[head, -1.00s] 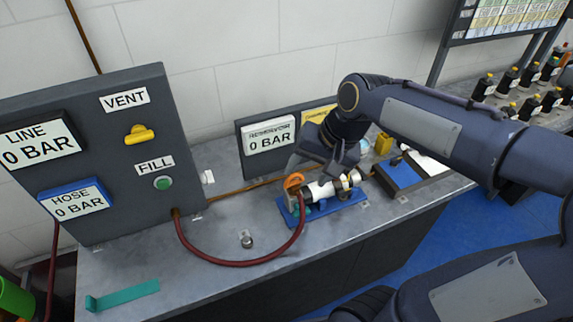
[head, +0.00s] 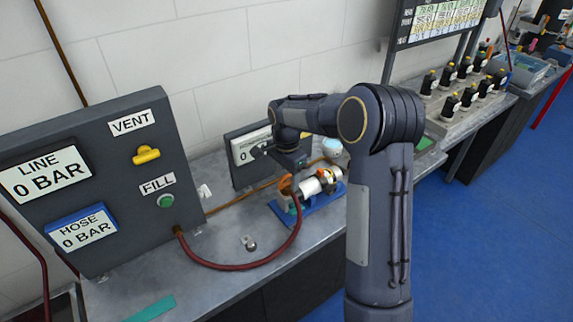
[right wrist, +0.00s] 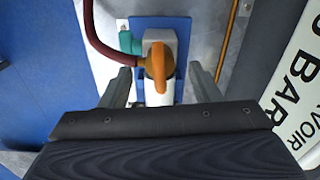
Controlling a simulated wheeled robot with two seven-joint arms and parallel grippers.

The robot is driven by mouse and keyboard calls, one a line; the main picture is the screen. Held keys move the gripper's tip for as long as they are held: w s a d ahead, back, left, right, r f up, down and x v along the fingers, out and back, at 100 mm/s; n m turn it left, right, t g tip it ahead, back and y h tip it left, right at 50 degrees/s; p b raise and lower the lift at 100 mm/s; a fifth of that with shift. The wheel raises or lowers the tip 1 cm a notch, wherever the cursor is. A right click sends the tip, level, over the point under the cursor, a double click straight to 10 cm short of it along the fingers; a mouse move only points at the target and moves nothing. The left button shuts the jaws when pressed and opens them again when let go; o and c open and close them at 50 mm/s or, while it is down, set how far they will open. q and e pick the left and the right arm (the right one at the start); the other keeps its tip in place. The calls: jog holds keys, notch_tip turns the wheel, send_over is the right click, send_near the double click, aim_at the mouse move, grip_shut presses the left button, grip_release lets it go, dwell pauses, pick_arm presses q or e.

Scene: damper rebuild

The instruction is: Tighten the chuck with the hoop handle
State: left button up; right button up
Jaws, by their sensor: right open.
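The orange hoop handle (head: 286,184) stands at the left end of the white cylinder (head: 318,183), which lies in a blue holder (head: 320,213) on the bench. The dark red hose (head: 262,263) ends beside the hoop. In the right wrist view the orange hoop (right wrist: 157,66) sits between the two fingers of my right gripper (right wrist: 160,72), with a gap on each side. My right gripper (head: 294,170) is open, close above the hoop, and holds nothing. The chuck itself is partly hidden by the hoop and cannot be made out clearly. My left gripper is not in view.
A grey panel with a yellow VENT knob (head: 146,155) and green FILL button (head: 166,201) stands left. The reservoir display (head: 250,146) is behind my right gripper. A small metal piece (head: 249,243) and a teal strip (head: 152,309) lie on the bench.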

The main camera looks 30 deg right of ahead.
jog(key=shift+f, duration=1.25)
jog(key=c, duration=1.2)
jog(key=shift+m, duration=1)
jog(key=m, duration=0.3)
jog(key=shift+m, duration=0.4)
jog(key=shift+r, duration=0.1)
